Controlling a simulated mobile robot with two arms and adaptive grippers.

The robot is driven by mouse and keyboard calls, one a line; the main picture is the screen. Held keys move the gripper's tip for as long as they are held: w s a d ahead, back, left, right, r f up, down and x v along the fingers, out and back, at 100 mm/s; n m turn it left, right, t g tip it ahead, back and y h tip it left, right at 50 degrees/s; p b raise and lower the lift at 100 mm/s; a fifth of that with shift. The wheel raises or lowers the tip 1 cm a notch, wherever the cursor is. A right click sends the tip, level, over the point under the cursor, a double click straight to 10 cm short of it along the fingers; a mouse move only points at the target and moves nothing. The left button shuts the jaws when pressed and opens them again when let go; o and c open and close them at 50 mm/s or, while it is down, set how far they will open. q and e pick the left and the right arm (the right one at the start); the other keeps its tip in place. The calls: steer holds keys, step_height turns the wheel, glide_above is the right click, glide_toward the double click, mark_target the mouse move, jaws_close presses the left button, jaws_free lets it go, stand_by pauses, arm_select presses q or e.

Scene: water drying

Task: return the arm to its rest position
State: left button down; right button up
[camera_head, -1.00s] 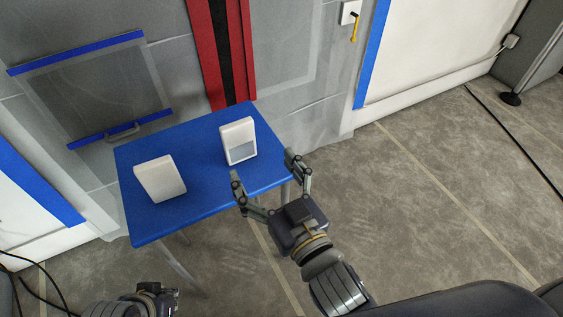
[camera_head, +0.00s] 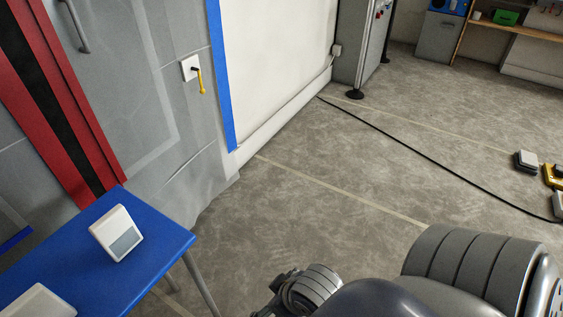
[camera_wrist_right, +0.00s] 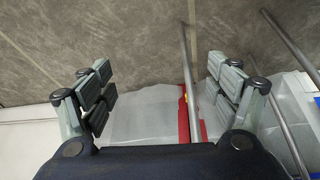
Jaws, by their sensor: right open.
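My right arm (camera_head: 310,290) is folded low at the bottom of the head view, close to my body. Its fingers cannot be made out there. In the right wrist view, my right gripper (camera_wrist_right: 160,88) is open and empty, its two fingers wide apart. Beyond the fingers are the grey floor, metal table legs and a grey and red wall. My left gripper is not in the head view.
A blue table (camera_head: 165,240) stands at the lower left with a white box-like device (camera_head: 108,226) and a second white device (camera_head: 40,303) on it. A black cable (camera_head: 440,166) crosses the floor. The middle floor is clear. Several small items lie at the right edge.

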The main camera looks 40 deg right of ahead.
steer(key=shift+s+d+f+g, duration=0.2)
steer(key=shift+s+g, duration=0.1)
steer(key=shift+s, duration=0.25)
arm_select(q)
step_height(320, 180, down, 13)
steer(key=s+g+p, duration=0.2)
steer(key=p, duration=1.1)
arm_select(e)
step_height(320, 180, down, 13)
steer(key=s+g, duration=0.2)
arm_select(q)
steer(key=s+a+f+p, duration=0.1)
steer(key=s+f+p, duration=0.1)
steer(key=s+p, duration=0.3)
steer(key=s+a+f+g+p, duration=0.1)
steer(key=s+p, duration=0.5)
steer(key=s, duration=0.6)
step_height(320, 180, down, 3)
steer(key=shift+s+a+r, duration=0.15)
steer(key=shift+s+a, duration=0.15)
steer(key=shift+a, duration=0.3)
arm_select(e)
steer(key=s+d+f, duration=0.1)
steer(key=s+f, duration=0.1)
steer(key=s, duration=0.6)
steer(key=s+d+f+g, duration=0.1)
steer(key=s+d+f, duration=0.1)
steer(key=s, duration=0.7)
steer(key=shift+s+f, duration=0.25)
steer(key=shift+f, duration=0.55)
